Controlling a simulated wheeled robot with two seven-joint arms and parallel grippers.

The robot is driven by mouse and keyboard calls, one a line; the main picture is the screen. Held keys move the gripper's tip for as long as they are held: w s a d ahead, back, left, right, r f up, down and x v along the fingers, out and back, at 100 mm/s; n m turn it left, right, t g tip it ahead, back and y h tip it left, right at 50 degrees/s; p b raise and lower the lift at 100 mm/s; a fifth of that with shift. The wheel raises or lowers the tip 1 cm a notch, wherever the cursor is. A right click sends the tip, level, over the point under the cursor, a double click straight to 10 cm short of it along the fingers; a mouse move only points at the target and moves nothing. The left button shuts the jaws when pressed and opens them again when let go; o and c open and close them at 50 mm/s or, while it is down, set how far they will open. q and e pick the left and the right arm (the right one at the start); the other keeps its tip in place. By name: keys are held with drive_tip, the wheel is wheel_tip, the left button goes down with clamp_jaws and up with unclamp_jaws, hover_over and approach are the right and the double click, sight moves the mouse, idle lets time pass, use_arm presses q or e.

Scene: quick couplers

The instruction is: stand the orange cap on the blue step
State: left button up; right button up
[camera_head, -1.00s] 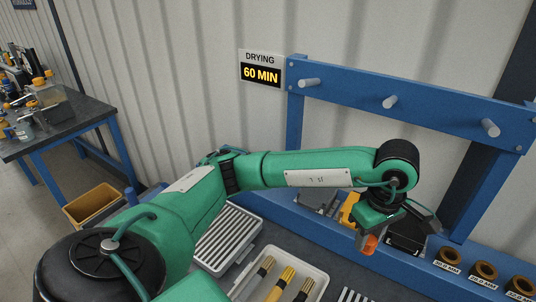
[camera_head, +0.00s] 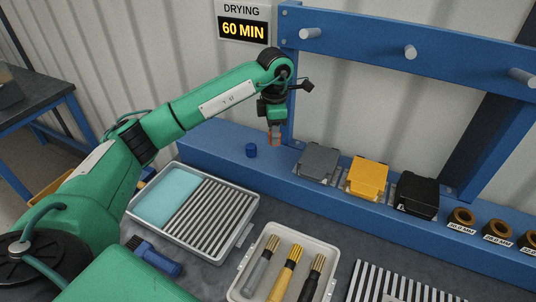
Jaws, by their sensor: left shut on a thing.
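My left gripper (camera_head: 275,138) points down at the back, beside the left post of the blue rack. The blue step (camera_head: 212,142) is the long ledge along the back wall. The cap is over or close above the step's back part; I cannot tell whether it touches. A small blue cap (camera_head: 251,150) stands on the step just left of and in front of the gripper. My right gripper is not in view.
Grey (camera_head: 318,161), yellow (camera_head: 367,176) and black (camera_head: 416,194) blocks sit on the step to the right, then several brown rings (camera_head: 462,217). A tray with a grille (camera_head: 215,215) and a tray of brushes (camera_head: 325,250) lie in front. The step's left end is clear.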

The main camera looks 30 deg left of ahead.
use_arm(q)
wheel_tip(320, 180, down, 4)
drive_tip(key=shift+r+p, duration=0.2)
drive_tip(key=shift+p, duration=0.25)
wheel_tip(320, 180, down, 4)
drive_tip(key=shift+r+p, duration=0.15)
drive_tip(key=shift+p, duration=0.45)
drive_tip(key=shift+f, duration=0.3)
drive_tip(key=o, duration=0.9)
drive_tip(key=shift+o, duration=0.2)
